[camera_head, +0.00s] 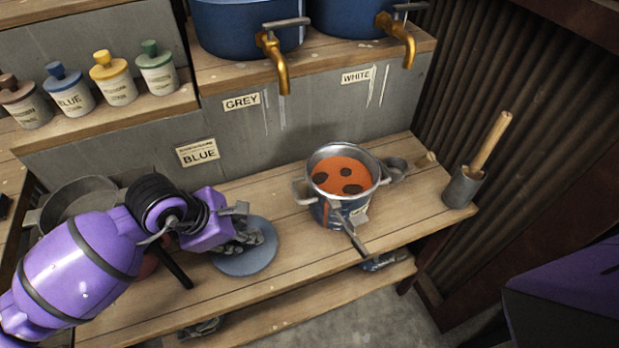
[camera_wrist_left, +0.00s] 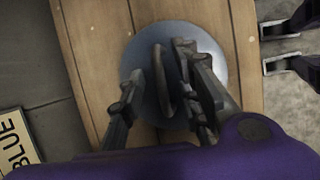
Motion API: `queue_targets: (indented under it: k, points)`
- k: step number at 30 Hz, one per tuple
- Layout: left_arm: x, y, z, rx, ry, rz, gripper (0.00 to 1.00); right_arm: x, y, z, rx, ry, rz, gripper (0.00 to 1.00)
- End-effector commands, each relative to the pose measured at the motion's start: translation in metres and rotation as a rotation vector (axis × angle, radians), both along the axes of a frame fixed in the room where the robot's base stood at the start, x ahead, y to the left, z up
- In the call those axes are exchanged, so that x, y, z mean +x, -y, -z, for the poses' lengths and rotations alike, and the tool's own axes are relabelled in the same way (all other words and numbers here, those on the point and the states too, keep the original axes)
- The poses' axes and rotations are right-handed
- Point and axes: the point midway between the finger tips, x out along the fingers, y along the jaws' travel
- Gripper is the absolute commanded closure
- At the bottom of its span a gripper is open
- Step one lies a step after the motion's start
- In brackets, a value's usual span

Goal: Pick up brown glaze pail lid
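A flat round blue-grey lid (camera_head: 247,254) lies on the wooden bench, left of the metal pot. In the left wrist view the same lid (camera_wrist_left: 205,50) shows a raised loop handle (camera_wrist_left: 161,80) at its middle. My left gripper (camera_head: 243,232) is over the lid, and its fingers partly hide it. In the left wrist view its fingers (camera_wrist_left: 158,88) are spread, one on each side of the handle, with nothing held; I cannot tell whether they touch it. A small jar with a brown lid (camera_head: 8,84) stands on the upper left shelf.
A metal pot (camera_head: 311,201) with orange, dark-spotted contents and a handle sticking out stands right of the lid. A grey basin (camera_head: 72,187) is behind my left arm. A mortar (camera_head: 462,188) with a wooden pestle stands at the right end. Blue tanks (camera_head: 245,28) with brass taps overhang the back.

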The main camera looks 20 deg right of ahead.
Motion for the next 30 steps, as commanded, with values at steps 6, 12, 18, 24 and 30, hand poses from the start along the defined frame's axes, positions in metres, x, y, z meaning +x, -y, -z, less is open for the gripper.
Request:
queue_targets:
  k: [6,12,18,24,30]
  points:
    - [0.000,0.000,0.000,0.000,0.000,0.000,0.97,0.004,-0.001,0.000,0.000,0.006,-0.002,0.65]
    - [0.000,0.000,-0.001,-0.001,0.000,0.000,1.00,0.004,-0.001,0.000,0.000,0.006,-0.002,0.65]
    - [0.000,0.000,-0.002,-0.001,0.001,0.000,1.00,0.004,-0.001,0.000,0.000,0.006,-0.002,0.65]
    - [0.001,0.000,-0.017,-0.002,0.003,0.000,1.00,0.004,-0.001,-0.001,0.000,0.007,-0.002,0.65]
    - [-0.016,0.001,-0.051,-0.002,0.004,0.005,1.00,0.005,-0.001,-0.002,0.000,0.008,-0.002,0.65]
